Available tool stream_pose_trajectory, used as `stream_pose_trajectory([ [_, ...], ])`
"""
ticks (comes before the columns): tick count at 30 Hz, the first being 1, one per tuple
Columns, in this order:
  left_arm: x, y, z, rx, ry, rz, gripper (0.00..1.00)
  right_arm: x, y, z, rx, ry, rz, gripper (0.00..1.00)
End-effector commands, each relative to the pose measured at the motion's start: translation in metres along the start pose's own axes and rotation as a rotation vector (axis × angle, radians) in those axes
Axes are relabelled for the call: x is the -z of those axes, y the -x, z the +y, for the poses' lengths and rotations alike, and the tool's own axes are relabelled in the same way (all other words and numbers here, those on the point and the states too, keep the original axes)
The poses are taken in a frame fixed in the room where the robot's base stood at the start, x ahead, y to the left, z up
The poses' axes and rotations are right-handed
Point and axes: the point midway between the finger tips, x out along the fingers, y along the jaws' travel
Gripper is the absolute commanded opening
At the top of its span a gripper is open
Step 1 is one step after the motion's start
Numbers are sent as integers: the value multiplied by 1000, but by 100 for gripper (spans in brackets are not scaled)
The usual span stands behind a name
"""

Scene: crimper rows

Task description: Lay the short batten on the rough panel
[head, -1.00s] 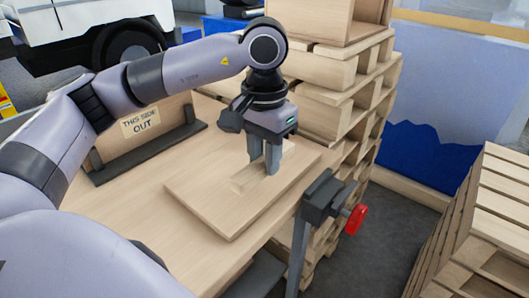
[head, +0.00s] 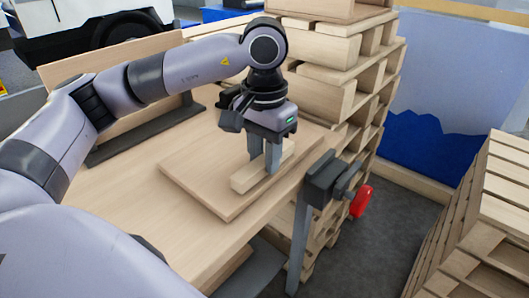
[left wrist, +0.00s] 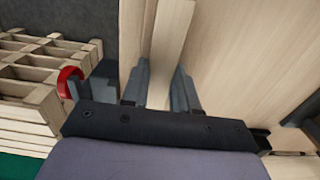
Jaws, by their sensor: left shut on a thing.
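The short batten (head: 252,178) is a pale wooden strip. My left gripper (head: 265,168) is shut on it, with one finger on each side, pointing down. The rough panel (head: 212,192) is a flat, pale wooden board on the workbench. The batten is level over the panel's right part, on it or very close above it; I cannot tell which. In the left wrist view the batten (left wrist: 170,35) runs away between the two fingers (left wrist: 162,88). The fingers hide part of it. My right gripper is not in view.
A grey clamp (head: 322,178) with a red handle (head: 361,201) stands at the workbench's right edge. Stacked pallets (head: 345,75) rise behind, and another stack (head: 480,225) stands at the right. The workbench top (head: 125,195) is clear left of the panel.

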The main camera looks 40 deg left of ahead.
Motion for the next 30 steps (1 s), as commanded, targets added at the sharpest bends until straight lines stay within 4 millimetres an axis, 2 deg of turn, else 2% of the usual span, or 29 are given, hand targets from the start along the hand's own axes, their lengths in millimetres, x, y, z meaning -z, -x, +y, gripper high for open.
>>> stream_pose_trajectory([
  [1, 0, 0, 0, 0, 0, 0, 0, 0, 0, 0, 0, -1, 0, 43],
  [2, 0, 0, 0, 0, 0, 0, 35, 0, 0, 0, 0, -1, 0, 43],
  [4, 0, 0, 0, 0, 0, 0, 58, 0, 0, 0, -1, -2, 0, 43],
  [14, 0, 3, 0, 0, 0, 1, 58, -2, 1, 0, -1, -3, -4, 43],
  [17, 1, 14, 0, -1, 0, 3, 58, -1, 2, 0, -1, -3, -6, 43],
  [24, 0, 53, 0, 0, 0, 3, 58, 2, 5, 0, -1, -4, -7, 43],
  [30, 0, 70, 0, -1, 0, 1, 58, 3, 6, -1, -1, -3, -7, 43],
])
